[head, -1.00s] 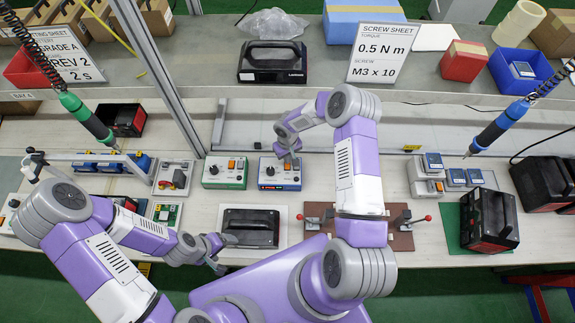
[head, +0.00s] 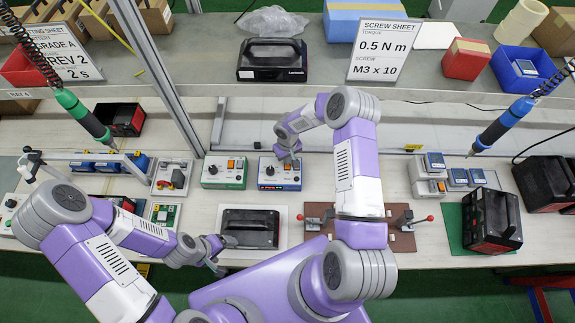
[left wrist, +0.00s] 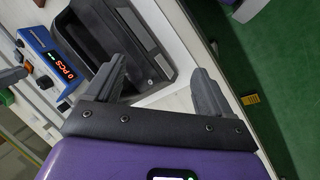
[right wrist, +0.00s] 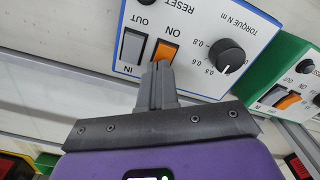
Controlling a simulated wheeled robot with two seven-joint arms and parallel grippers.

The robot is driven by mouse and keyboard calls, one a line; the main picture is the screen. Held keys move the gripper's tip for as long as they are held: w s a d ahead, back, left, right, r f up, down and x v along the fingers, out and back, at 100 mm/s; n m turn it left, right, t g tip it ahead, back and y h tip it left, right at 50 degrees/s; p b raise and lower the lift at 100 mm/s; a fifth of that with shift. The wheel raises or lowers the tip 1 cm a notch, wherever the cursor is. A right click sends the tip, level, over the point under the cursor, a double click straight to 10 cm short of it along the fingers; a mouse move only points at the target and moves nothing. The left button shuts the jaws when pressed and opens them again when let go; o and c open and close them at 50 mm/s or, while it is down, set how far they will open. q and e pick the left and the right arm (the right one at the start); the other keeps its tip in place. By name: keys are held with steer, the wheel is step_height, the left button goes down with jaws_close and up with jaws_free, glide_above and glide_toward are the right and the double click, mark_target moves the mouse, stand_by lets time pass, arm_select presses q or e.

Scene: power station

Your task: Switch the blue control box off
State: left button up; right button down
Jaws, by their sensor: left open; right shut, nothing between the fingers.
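The blue control box (head: 279,174) stands on the bench, with a white top panel. In the right wrist view its panel (right wrist: 196,20) carries an orange ON switch (right wrist: 165,54), a grey IN/OUT switch (right wrist: 132,47) and a black torque knob (right wrist: 227,55). My right gripper (head: 289,160) is shut and empty; its fingertips (right wrist: 160,66) are right at the near end of the orange switch. Whether they touch it I cannot tell. Red digits glow on the box in the left wrist view (left wrist: 65,68). My left gripper (head: 225,255) is open and empty beside the black case.
A green control box (head: 225,172) stands just left of the blue one. The black case (head: 250,228) lies in front on a white mat. A brown fixture (head: 320,214) with red-knobbed levers is to the right. Screwdrivers (head: 88,120) hang on coiled cords.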

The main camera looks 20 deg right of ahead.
steer(key=shift+s+f, duration=0.1)
steer(key=shift+r+p, duration=1.6)
steer(key=shift+r, duration=1.9)
